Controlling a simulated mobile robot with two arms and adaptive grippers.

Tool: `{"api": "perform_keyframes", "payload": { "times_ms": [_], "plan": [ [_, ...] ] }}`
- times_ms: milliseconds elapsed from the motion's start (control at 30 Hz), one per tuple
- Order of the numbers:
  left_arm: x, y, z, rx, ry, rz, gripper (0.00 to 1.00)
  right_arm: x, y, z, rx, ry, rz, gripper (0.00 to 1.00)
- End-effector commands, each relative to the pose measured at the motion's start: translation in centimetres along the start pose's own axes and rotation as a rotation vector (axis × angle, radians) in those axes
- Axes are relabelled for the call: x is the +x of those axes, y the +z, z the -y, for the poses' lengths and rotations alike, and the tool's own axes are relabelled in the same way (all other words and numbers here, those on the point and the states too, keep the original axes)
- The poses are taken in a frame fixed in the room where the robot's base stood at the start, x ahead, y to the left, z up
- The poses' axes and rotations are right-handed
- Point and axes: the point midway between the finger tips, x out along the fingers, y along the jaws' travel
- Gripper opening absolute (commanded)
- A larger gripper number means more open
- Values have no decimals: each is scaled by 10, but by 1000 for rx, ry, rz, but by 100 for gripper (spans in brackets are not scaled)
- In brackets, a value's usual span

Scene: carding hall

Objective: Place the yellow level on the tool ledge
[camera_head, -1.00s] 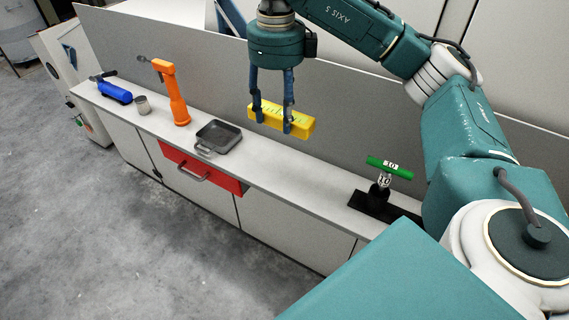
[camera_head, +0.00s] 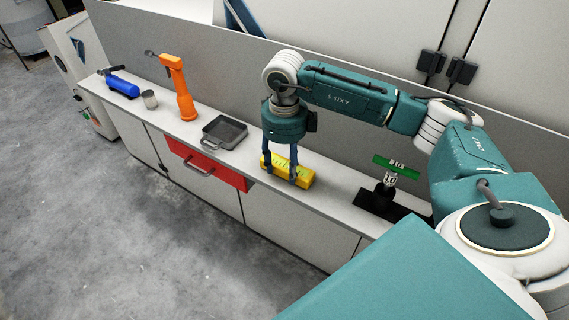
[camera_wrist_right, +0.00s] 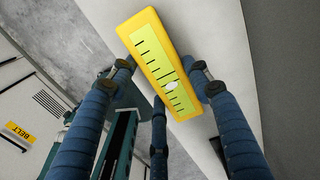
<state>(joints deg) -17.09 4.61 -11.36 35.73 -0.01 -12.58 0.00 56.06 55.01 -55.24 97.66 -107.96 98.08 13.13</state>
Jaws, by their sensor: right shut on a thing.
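The yellow level (camera_head: 300,178) is a short yellow bar with a ruled scale on its face. My right gripper (camera_head: 281,174) is shut on it from above, its blue fingers on either side. The level is at the height of the light grey ledge (camera_head: 330,197), over its middle part; I cannot tell whether it touches the surface. In the right wrist view the level (camera_wrist_right: 160,65) shows between the fingers (camera_wrist_right: 165,82), with its scale facing the camera. My left gripper is in neither view.
Left of the level on the ledge stand a grey tray (camera_head: 224,132), an orange tool (camera_head: 180,90), a grey cup (camera_head: 150,99) and a blue cylinder (camera_head: 122,86). A green-topped black stand (camera_head: 396,167) is to the right. A red drawer (camera_head: 207,166) sits below the ledge.

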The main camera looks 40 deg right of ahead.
Motion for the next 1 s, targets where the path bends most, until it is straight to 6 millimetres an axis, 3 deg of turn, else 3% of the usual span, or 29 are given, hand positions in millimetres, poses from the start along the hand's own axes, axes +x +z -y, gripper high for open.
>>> {"api": "perform_keyframes", "payload": {
  "times_ms": [367, 400, 500, 800, 1000],
  "plan": [
    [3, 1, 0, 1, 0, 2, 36, 5, 1, 0, -1, 0, 3, 4],
    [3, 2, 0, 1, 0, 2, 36, 6, 0, 0, -1, 0, 1, 50],
    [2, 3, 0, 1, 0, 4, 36, 5, 0, 0, -1, 0, 1, 68],
    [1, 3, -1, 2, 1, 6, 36, 3, 0, 0, -1, 0, 1, 68],
    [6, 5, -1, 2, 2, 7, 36, -17, 2, 0, -2, -1, 7, 68]
  ]
}}
